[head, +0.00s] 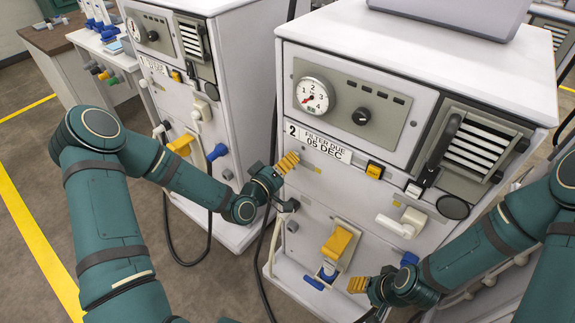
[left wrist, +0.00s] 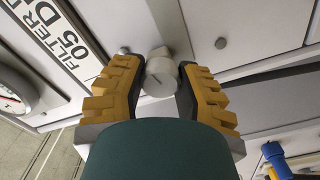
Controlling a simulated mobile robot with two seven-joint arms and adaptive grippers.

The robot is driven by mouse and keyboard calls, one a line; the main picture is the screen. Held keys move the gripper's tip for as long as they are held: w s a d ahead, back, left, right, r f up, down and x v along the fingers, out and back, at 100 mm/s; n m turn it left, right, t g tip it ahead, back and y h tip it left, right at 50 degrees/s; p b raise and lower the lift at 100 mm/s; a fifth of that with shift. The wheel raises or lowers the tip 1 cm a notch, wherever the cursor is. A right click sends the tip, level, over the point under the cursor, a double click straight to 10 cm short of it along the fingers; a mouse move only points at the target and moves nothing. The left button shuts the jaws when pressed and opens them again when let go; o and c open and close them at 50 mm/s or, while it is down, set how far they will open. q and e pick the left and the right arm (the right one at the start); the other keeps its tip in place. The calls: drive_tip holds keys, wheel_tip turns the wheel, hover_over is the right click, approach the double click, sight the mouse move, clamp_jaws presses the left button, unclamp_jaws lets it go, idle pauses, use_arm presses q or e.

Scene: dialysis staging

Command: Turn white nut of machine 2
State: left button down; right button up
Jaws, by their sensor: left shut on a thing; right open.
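Machine 2 (head: 262,60) is a white cabinet with the label "2 FILTER DUE 05 DEC" (head: 318,142) on its front. The white nut (left wrist: 158,76) is a round knob with a line mark on its face, below the label. My left gripper (head: 286,184) is at the machine's left front edge. The left wrist view shows its yellow-padded fingers (left wrist: 155,88) on both sides of the nut, shut on it. In the head view the gripper hides the nut. My right gripper (head: 368,287) is open and empty, low in front of the machine.
Machine 2 has a round gauge (head: 314,95), a white lever (head: 401,223), a yellow lever (head: 338,241) and a blue knob (head: 409,258) near my right gripper. Another white machine (head: 215,90) stands to the left. Dark hoses hang between the machines. Floor is clear at left.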

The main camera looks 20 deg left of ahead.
use_arm(q)
drive_tip(key=shift+w+a+r+m, duration=0.1)
drive_tip(key=shift+r+m, duration=0.1)
drive_tip(key=shift+m, duration=0.3)
drive_tip(key=c, duration=0.6)
unclamp_jaws()
drive_tip(key=shift+f, duration=0.1)
drive_tip(key=shift+s+a, duration=0.1)
drive_tip(key=shift+s, duration=0.3)
drive_tip(key=v, duration=1.1)
drive_tip(key=shift+s, duration=0.15)
